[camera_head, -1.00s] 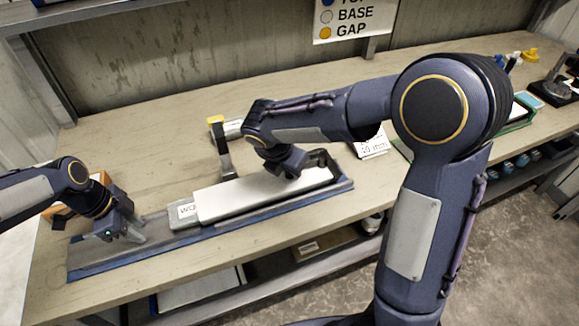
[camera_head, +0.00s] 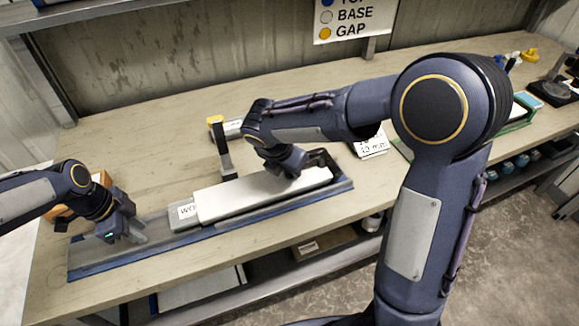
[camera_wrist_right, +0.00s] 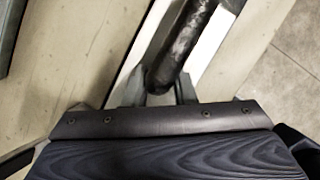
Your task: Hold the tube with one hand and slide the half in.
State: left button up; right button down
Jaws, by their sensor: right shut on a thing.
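A long white piece, apparently the half (camera_head: 235,201), lies lengthwise in a blue-edged grey tray (camera_head: 100,266). A grey part with a white label (camera_head: 187,211) adjoins its left end; I cannot tell whether this is the tube. My left gripper (camera_head: 132,236) is low over the tray's left part, by grey material there; its finger opening is unclear. My right gripper (camera_head: 290,172) is over the white piece's right part. In the right wrist view its fingers (camera_wrist_right: 158,92) close on a dark mottled bar (camera_wrist_right: 180,50), with a pale surface beneath. The bar's far end is out of view.
An upright dark bracket (camera_head: 223,155) and a yellow-ended cylinder (camera_head: 230,128) stand behind the tray. A small white card (camera_head: 371,147) is to the right. An orange box (camera_head: 62,210) lies behind the left arm. The back left tabletop is clear.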

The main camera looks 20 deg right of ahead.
pick_arm(q)
jog(key=shift+s+d+f, duration=0.25)
jog(key=shift+s+f, duration=0.1)
jog(key=shift+f, duration=0.05)
jog(key=shift+a, duration=1.25)
jog(key=shift+w+a+r, duration=0.1)
jog(key=shift+a+r, duration=0.1)
jog(key=shift+r, duration=0.05)
notch_tip(320, 180, up, 9)
jog(key=shift+w, duration=0.15)
